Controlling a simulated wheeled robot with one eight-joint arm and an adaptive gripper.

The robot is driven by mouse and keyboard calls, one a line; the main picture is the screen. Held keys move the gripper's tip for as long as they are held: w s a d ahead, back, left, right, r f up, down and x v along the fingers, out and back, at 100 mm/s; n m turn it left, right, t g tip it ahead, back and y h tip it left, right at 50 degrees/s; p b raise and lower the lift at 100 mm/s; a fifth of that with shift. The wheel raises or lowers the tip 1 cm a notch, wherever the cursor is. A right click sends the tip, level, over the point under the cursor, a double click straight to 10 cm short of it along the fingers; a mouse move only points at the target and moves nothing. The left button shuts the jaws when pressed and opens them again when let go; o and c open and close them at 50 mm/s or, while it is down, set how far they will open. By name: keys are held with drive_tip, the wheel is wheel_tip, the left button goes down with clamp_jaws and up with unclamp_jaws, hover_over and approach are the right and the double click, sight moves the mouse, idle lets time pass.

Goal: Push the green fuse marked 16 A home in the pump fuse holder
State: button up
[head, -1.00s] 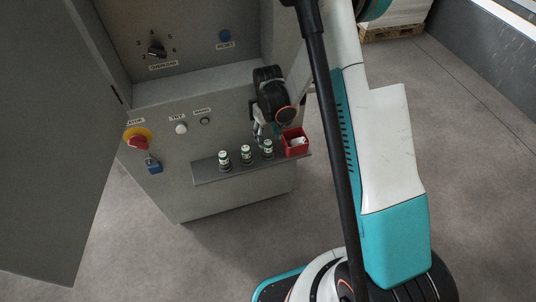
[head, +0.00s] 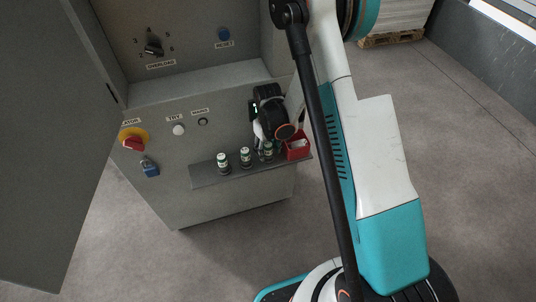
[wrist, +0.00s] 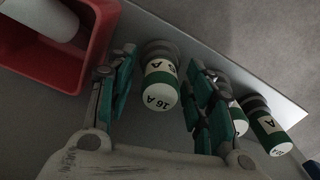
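A green and white fuse marked 16 A (wrist: 161,90) stands in a dark grey ribbed base (wrist: 160,50) at the shelf end nearest the red bin. In the head view this fuse (head: 268,153) is partly hidden by my gripper (head: 262,143). In the wrist view my gripper (wrist: 162,68) is open, with one teal-padded finger on each side of the fuse. Gaps show between the fuse and both fingers. I cannot read any pump label, nor tell how deep the fuse sits.
Two similar fuses (head: 245,157) (head: 222,162) stand left of it on the grey shelf (head: 205,178). A red bin (head: 297,149) with white pieces is close on the right. A blue padlock (head: 150,168) hangs farther left below a red switch (head: 134,143).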

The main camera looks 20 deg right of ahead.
sight(268, 144)
drive_tip(key=c, duration=0.8)
drive_tip(key=shift+r, duration=0.15)
drive_tip(key=shift+r+p, duration=0.95)
drive_tip(key=shift+r, duration=0.9)
